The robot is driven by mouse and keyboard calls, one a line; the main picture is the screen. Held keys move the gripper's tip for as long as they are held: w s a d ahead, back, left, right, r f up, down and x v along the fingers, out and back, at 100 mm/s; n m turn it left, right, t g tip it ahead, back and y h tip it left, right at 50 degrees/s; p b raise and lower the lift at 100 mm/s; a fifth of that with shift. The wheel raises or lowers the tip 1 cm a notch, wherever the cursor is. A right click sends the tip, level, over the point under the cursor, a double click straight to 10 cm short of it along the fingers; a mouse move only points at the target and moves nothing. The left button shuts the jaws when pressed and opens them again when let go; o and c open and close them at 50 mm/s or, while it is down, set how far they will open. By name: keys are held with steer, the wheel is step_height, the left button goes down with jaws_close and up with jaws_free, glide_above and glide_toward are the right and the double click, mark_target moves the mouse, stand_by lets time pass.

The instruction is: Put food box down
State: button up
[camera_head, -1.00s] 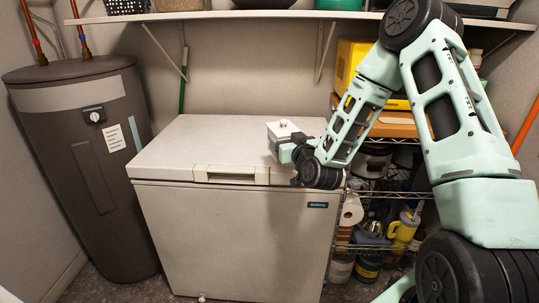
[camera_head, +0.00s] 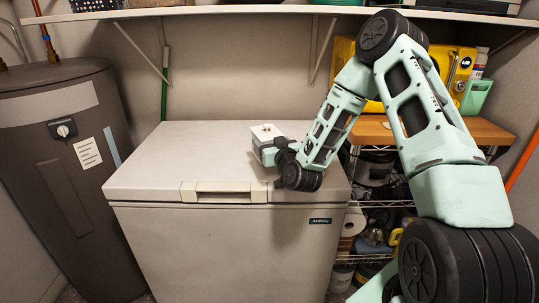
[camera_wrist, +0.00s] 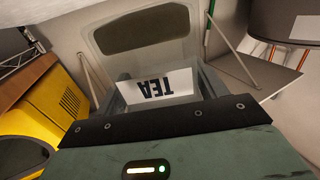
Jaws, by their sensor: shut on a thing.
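My gripper (camera_head: 266,150) is shut on the box, at the right part of the white chest freezer's lid (camera_head: 185,150). In the wrist view, grey finger parts lie on both sides of the box. The box looks roughly upright. I cannot tell whether its underside touches the lid, because the gripper hides it.
The lid's left and middle are bare. A wooden-topped wire rack (camera_head: 485,130) with a yellow appliance (camera_head: 455,70) stands to the right. A dark water heater (camera_head: 60,180) stands to the left. A white shelf (camera_head: 230,10) runs above the freezer.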

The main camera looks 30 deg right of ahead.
steer(key=shift+f, duration=2.2)
steer(key=shift+f, duration=0.1)
steer(key=o, duration=1.3)
